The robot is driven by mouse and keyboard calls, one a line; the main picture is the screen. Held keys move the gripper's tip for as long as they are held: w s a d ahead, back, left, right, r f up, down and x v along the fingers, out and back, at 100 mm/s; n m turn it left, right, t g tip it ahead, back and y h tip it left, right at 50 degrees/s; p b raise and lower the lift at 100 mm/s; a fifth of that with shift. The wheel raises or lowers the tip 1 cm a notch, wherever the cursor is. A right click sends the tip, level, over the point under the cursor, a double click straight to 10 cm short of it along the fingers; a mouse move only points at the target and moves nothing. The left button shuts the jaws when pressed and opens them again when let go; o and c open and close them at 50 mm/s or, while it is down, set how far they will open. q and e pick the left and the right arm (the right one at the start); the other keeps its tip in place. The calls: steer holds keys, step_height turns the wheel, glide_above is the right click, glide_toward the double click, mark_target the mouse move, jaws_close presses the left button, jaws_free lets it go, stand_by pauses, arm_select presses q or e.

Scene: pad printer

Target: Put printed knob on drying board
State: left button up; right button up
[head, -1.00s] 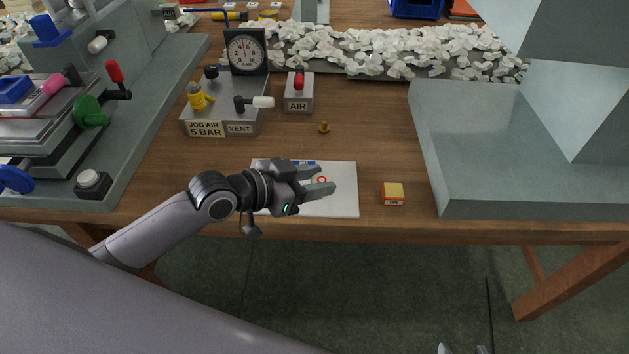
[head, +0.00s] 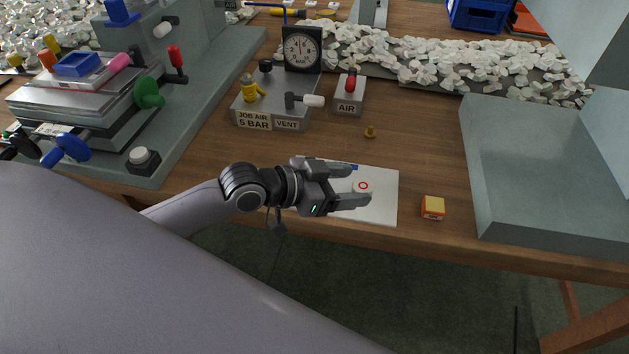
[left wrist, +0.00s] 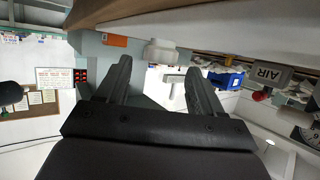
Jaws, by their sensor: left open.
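The printed knob (head: 363,186) is white with a red ring on its top. It stands on a white board (head: 384,212) lying near the table's front edge. My left gripper (head: 364,186) is open, with its fingers low over the board and one on either side of the knob. In the left wrist view the white knob (left wrist: 160,52) shows just beyond and between the two spread fingertips (left wrist: 160,68), with a gap to each finger. Its base is against the board. My right gripper is not in view.
A small yellow-orange box (head: 433,208) sits right of the board. A small brass piece (head: 370,132) lies behind it. The AIR switch box (head: 348,97) and gauge unit (head: 302,50) stand farther back. A grey tray-like base (head: 530,170) fills the right. Wood between them is clear.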

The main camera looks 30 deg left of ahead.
arm_select(q)
steer(key=v, duration=0.8)
steer(key=shift+s+a+p, duration=0.1)
steer(key=shift+s+p, duration=0.05)
steer(key=shift+p, duration=0.15)
steer(key=shift+v, duration=0.8)
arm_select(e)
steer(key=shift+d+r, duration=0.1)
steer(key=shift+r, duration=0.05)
arm_select(q)
steer(key=shift+r, duration=0.1)
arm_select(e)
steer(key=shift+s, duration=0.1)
